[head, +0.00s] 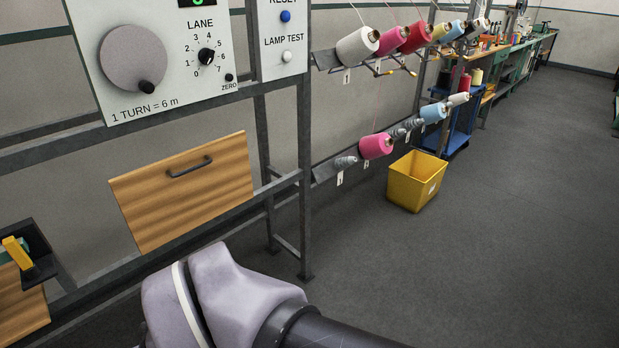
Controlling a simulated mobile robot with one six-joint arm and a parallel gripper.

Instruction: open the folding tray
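A wooden panel (183,190) with a dark bar handle (190,167) near its upper edge hangs on the grey metal frame below the control panel. It looks like the folding tray, and its face stands roughly upright, close to the frame. My arm's grey and black links show at the bottom of the head view, in front of and below the panel. My gripper is out of view, so its relation to the handle cannot be seen.
A control panel (170,60) with a crank wheel and lane knob is above. A dark holder (38,255) with a yellow-handled item is at lower left. Yarn cones (376,146) sit on racks at right. A yellow bin (415,182) stands on the floor; floor at right is clear.

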